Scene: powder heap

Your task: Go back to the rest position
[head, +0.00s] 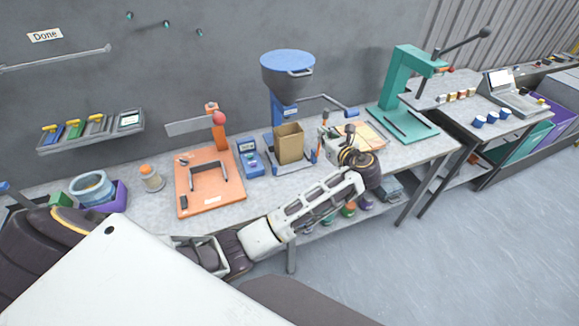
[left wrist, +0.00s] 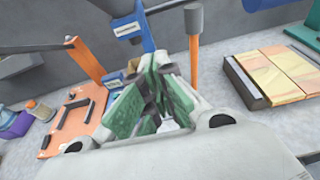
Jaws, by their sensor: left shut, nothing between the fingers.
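My left gripper (head: 337,146) reaches over the right part of the long workbench (head: 262,200), just right of a brown open box. It also shows in the left wrist view (left wrist: 158,80). Its green-padded fingers are shut with nothing between them. The gap between the fingertips and the bench top is hard to judge. My right gripper is not in view.
The brown box (head: 290,143) stands under a blue hopper (head: 287,75). An orange-handled tool (left wrist: 194,65) stands close beside the fingers. Yellow-orange sheets (left wrist: 275,75) lie to the right. A green press (head: 400,95) and orange board (head: 208,185) flank the area. Open floor lies right.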

